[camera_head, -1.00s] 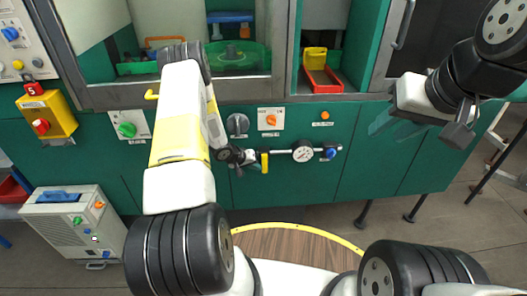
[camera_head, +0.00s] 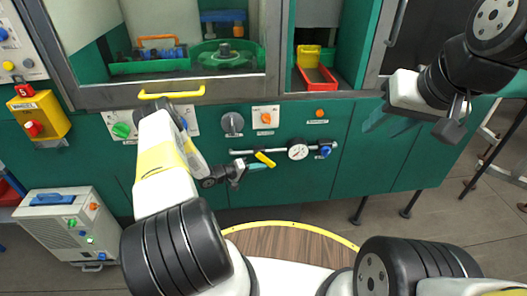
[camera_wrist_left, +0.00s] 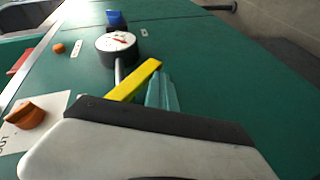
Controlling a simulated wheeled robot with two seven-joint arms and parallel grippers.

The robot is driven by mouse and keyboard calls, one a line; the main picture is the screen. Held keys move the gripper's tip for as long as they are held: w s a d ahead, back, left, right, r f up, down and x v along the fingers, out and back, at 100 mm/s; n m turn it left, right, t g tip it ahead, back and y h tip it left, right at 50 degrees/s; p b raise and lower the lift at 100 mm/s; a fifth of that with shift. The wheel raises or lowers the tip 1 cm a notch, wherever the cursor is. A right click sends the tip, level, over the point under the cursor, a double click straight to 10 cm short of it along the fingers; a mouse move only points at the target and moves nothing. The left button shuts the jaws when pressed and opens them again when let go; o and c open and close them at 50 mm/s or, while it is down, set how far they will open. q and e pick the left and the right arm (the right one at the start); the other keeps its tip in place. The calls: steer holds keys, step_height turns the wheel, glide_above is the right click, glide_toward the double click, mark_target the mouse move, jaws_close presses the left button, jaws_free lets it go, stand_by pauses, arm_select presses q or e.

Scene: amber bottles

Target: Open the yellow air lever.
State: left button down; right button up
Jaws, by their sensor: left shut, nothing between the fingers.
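The yellow air lever (camera_head: 264,158) sits on a horizontal grey pipe on the green cabinet front. It slants down to the right, at an angle to the pipe. My left gripper (camera_head: 262,166) is shut and empty, its teal fingertips just below the lever. In the left wrist view the yellow lever (camera_wrist_left: 136,82) lies right beside the teal fingers (camera_wrist_left: 163,92); I cannot tell whether they touch. My right gripper (camera_head: 384,116) is far to the right, away from the lever; whether its fingers are open is unclear.
A round gauge (camera_head: 298,149) and a blue knob (camera_head: 325,151) sit on the pipe to the right. Above are a grey dial (camera_head: 232,123) and an orange switch (camera_head: 265,118). A yellow handle bar (camera_head: 172,92) juts from the cabinet edge.

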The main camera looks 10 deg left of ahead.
mark_target(271, 163)
arm_select(q)
steer(key=d+t+h, duration=0.1)
steer(key=n+t+h, duration=0.1)
steer(key=d+h, duration=0.1)
steer(key=h, duration=0.1)
steer(key=shift+w+d+r+n+t, duration=0.3)
steer(key=shift+w+r+n+t, duration=0.1)
steer(key=shift+w+d+r, duration=0.2)
steer(key=shift+d+r, duration=0.3)
steer(key=shift+d, duration=0.15)
steer(key=shift+d+r, duration=0.1)
